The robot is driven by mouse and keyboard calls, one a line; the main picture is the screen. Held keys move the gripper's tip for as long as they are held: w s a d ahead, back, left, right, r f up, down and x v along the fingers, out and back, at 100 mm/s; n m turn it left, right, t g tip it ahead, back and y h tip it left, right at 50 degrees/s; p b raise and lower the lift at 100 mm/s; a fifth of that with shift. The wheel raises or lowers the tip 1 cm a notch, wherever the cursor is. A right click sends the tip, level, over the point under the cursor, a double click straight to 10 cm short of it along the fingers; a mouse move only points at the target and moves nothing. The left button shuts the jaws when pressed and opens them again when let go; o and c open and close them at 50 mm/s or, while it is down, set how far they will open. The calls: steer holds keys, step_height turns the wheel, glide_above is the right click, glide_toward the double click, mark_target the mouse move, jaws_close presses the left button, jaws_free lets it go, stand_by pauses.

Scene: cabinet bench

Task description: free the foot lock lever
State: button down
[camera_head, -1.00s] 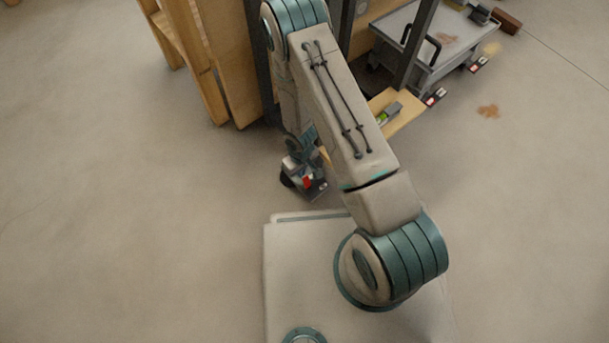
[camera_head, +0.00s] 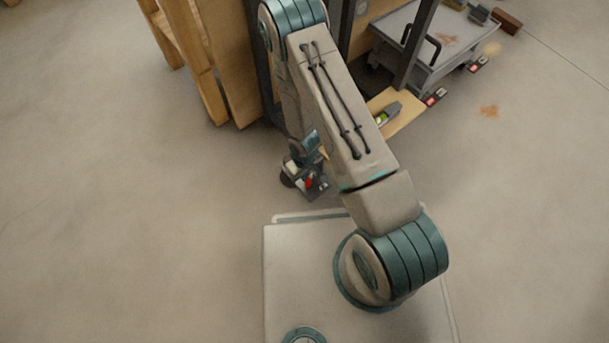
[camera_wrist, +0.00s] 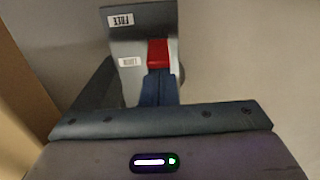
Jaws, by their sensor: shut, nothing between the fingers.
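The foot lock is a grey plate with a red lever (camera_wrist: 158,52) in the wrist view. The plate carries a FREE label (camera_wrist: 121,20) at its far end and a LOCK label (camera_wrist: 130,62) nearer to me, both upside down. The red lever lies beside the LOCK label, to its right. My gripper (camera_wrist: 160,76) is shut and empty, its blue fingertips right at the lever's near end; I cannot tell whether they touch. The red lever also shows low by the floor in the head view (camera_head: 309,183), where my arm hides the fingertips.
A dark caster wheel (camera_head: 287,181) is beside the lock. Wooden panels (camera_head: 215,65) stand behind on the left. A grey cart (camera_head: 425,45) and a wooden board (camera_head: 403,115) are at the right. The floor left of the lock is clear.

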steer(key=shift+s+d, duration=0.35)
steer(key=shift+s, duration=0.15)
steer(key=shift+r, duration=0.1)
steer(key=shift+w+a+r+p, duration=0.25)
steer(key=shift+r+p, duration=0.15)
steer(key=shift+r, duration=0.1)
steer(key=shift+w+a+r+p, duration=0.1)
steer(key=shift+w+r+p, duration=0.15)
steer(key=shift+r+p, duration=0.15)
steer(key=shift+r, duration=0.15)
step_height(320, 180, up, 7)
steer(key=p, duration=0.4)
steer(key=shift+p, duration=0.4)
stand_by(0.3)
